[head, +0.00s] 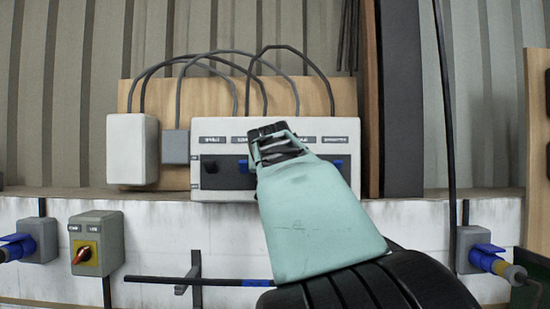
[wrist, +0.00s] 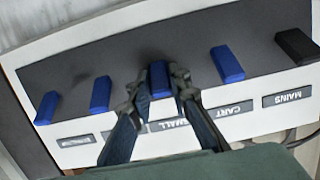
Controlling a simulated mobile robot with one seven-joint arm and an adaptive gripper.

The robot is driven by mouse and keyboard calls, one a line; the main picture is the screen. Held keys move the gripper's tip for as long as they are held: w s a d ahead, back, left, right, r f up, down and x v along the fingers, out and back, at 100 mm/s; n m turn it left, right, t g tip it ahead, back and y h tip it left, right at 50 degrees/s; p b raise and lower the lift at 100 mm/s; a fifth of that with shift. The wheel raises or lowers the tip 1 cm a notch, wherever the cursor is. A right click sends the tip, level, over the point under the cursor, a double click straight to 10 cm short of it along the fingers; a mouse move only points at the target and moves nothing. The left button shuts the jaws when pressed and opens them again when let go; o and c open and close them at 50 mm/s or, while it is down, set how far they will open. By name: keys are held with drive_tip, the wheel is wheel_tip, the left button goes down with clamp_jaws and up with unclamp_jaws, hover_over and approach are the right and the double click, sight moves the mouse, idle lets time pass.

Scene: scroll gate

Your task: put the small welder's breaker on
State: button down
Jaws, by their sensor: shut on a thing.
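A white breaker panel (head: 228,128) with a dark recessed face hangs on a wooden board. The wrist view shows a row of one black breaker lever (wrist: 297,46) over the MAINS label and several blue ones, with the labels upside down. The small welder's breaker (wrist: 160,80) is the blue lever by the partly covered SMALL label (wrist: 170,125). My gripper (wrist: 159,88) is shut on this lever, one finger on each side. In the head view my gripper (head: 272,143) covers this part of the panel. The cart breaker (wrist: 227,64) is the neighbouring blue lever, apart from the fingers.
A white box (head: 132,150) and a small grey box (head: 175,147) sit left of the panel, with dark cables arching above. Below are a rotary switch box (head: 97,243) with a red knob and blue-plugged sockets (head: 38,240) (head: 473,248). A dark post (head: 400,100) stands to the right.

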drive_tip(key=shift+w+r+g, duration=0.1)
drive_tip(key=shift+r+g, duration=0.2)
drive_tip(key=shift+g, duration=0.3)
drive_tip(key=c, duration=1.8)
unclamp_jaws()
drive_tip(key=v, duration=1.2)
drive_tip(key=shift+f, duration=0.1)
